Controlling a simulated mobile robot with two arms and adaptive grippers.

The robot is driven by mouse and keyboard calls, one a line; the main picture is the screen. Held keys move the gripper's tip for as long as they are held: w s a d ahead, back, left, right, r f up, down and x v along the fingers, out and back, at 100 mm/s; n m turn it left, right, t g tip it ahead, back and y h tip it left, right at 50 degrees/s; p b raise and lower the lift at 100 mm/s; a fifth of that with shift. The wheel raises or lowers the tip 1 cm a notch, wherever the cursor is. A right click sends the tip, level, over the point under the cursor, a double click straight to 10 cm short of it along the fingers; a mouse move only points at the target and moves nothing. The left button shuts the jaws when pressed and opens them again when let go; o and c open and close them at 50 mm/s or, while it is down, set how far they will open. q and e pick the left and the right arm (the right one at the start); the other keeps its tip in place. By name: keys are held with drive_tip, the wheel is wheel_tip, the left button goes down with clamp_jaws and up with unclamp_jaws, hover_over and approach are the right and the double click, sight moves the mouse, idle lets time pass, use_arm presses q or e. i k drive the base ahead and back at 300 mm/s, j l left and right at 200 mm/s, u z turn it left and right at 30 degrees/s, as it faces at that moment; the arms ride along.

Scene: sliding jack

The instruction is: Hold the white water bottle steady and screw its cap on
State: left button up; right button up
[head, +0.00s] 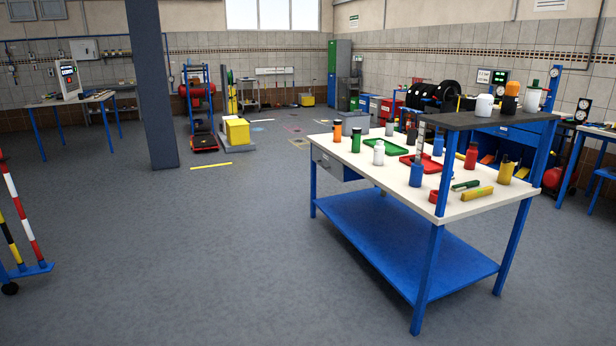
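A small white bottle (379,153) stands upright on the white-topped workbench (345,158), near the green tray. Two more white containers stand on the bench's dark raised shelf: a white one with a dark top (484,105) and a white one with a green top (533,99). I cannot tell which of these is the water bottle. A loose cap cannot be made out at this distance. Neither of my grippers is in view.
The bench also holds a green tray (384,146), a red tray (421,164) and several coloured bottles. Blue posts carry the dark shelf (455,121) at its right end. A grey pillar (152,80) stands left. The grey floor (200,260) before the bench is clear.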

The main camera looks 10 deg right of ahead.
sight(379, 149)
drive_tip(key=i+u, duration=0.1)
drive_tip(key=i, duration=1.8)
drive_tip(key=i+z, duration=0.2)
drive_tip(key=i, duration=0.3)
drive_tip(key=i+j+z, duration=0.2)
drive_tip(key=i, duration=0.3)
drive_tip(key=i+j+z, duration=0.2)
drive_tip(key=i, duration=0.25)
drive_tip(key=i+j+z, duration=0.2)
drive_tip(key=i, duration=0.3)
drive_tip(key=i+j+z, duration=0.55)
drive_tip(key=i+j, duration=0.1)
